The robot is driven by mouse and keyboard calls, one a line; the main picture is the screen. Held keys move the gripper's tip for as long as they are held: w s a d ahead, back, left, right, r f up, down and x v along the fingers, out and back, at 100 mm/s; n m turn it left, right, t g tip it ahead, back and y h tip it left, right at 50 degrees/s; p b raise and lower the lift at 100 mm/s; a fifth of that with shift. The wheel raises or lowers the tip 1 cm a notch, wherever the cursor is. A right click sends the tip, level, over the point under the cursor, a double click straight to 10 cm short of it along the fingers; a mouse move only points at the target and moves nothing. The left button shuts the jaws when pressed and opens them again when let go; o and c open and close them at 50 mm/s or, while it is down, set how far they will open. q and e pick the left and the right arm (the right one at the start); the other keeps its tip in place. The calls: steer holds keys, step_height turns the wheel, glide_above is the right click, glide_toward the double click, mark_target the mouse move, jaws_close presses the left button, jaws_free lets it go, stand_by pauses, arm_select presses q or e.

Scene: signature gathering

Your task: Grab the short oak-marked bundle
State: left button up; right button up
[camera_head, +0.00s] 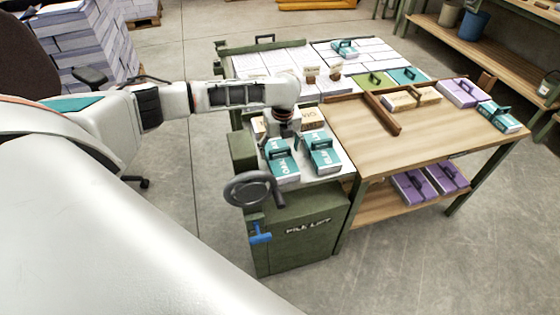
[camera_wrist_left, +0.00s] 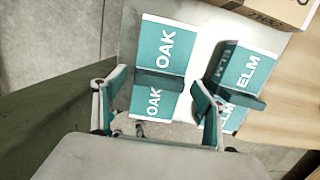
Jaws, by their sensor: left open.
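The oak-marked bundle (camera_head: 283,168) is a white block with a teal band and a dark teal handle. It lies on the light top of the green pile lift, left of a similar elm-marked bundle (camera_head: 325,160). In the left wrist view the oak bundle (camera_wrist_left: 166,45) reads OAK twice, and the elm bundle (camera_wrist_left: 248,68) is to its right. My left gripper (camera_head: 283,141) is over the rear part of the oak bundle, pointing down. In the left wrist view my left gripper (camera_wrist_left: 158,82) is open, with its fingers either side of the oak bundle's handle. Contact cannot be told. My right gripper is not in view.
A cardboard-coloured box (camera_wrist_left: 285,10) stands behind the bundles. The pile lift has a handwheel (camera_head: 254,189) in front. A wooden table (camera_head: 440,135) adjoins it on the right, with purple bundles (camera_head: 412,188) on its lower shelf. More bundles and papers lie behind.

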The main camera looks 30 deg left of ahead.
arm_select(q)
steer(key=shift+f, duration=0.4)
steer(key=shift+c, duration=0.5)
steer(key=c, duration=1.3)
steer(key=shift+r, duration=0.1)
